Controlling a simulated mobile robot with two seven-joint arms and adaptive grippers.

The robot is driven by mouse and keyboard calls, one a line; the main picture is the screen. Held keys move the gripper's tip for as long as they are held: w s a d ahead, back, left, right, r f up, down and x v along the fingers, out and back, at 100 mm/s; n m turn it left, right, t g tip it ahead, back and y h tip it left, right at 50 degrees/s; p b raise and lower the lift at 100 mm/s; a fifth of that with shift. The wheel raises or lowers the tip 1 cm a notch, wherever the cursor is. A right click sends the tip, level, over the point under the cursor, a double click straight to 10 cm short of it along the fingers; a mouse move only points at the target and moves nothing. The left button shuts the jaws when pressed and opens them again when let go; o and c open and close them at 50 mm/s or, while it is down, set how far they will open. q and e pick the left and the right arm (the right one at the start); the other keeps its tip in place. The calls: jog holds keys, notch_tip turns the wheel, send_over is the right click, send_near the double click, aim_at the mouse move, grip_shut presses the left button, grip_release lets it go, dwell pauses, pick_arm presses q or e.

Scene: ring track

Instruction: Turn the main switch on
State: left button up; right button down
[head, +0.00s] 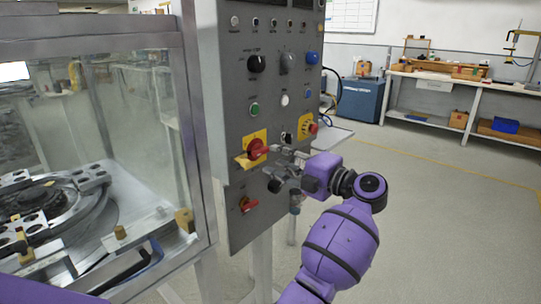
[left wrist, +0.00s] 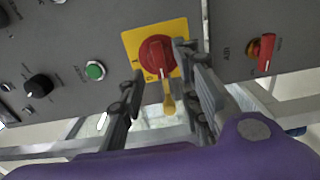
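The main switch (head: 257,148) is a red rotary knob on a yellow plate, low on the grey control panel (head: 236,125). In the left wrist view the red knob (left wrist: 157,55) sits on its yellow plate, with a yellow-tan piece (left wrist: 168,98) sticking out toward my gripper. My left gripper (head: 279,166) is at the panel just beside the switch. In the left wrist view its fingers (left wrist: 160,92) are spread, the right one beside the knob's edge; I cannot tell whether it touches. Nothing is clamped between them. My right gripper is not in view.
A green button (head: 254,108) and a black knob (head: 257,64) are above the switch. A red switch (head: 249,204) is below. A red button on yellow (head: 309,127) is to the right. A glass-walled enclosure (head: 145,130) stands left. The floor at right is clear.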

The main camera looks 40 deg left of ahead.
aim_at(263, 153)
pick_arm(q)
jog(key=shift+w+a, duration=0.2)
jog(key=shift+a, duration=2.05)
jog(key=shift+c, duration=0.5)
grip_shut()
